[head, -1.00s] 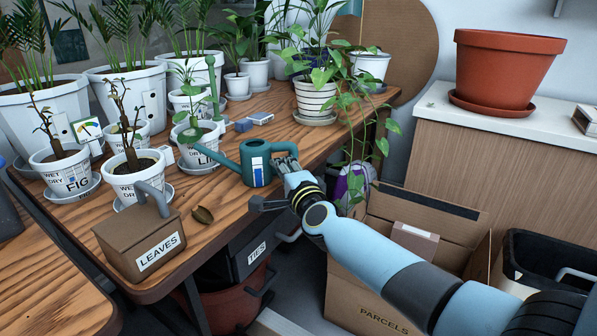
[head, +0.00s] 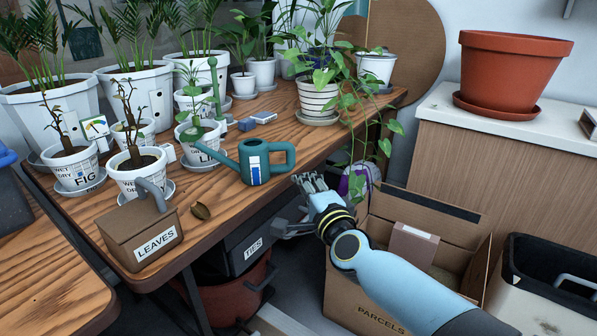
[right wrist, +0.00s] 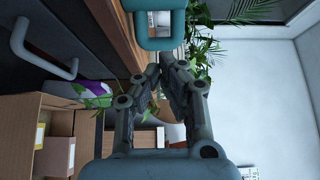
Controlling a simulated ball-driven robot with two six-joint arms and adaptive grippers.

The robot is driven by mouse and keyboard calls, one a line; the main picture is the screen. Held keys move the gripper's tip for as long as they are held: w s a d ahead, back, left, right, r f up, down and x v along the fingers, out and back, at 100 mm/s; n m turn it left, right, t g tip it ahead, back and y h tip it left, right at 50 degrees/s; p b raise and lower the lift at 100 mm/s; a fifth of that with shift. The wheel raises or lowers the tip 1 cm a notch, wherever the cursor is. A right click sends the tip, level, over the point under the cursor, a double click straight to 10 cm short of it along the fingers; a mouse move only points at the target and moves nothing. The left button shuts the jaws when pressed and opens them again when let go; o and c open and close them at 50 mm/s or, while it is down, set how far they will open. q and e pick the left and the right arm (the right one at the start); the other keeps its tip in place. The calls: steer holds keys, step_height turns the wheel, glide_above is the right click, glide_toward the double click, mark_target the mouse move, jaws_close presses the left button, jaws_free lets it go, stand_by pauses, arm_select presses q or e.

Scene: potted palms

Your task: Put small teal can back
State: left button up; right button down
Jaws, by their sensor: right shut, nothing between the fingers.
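The small teal can (head: 255,163) is a watering can with a blue-and-white label. It stands upright on the wooden table near its front edge, spout to the left and handle to the right. My right gripper (head: 303,180) is just right of and below the handle, apart from it in the head view, shut and empty. In the right wrist view the gripper's fingertips (right wrist: 160,66) meet close below the can's teal handle (right wrist: 158,44). My left gripper is not in view.
Potted plants, including the FIG pot (head: 75,172), fill the table's left and back. A LEAVES box (head: 140,236) stands at the front left. A PARCELS carton (head: 350,290) is below my right arm. A trailing plant pot (head: 317,97) stands behind the can.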

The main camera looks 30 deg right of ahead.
steer(key=v, duration=0.4)
stand_by(0.3)
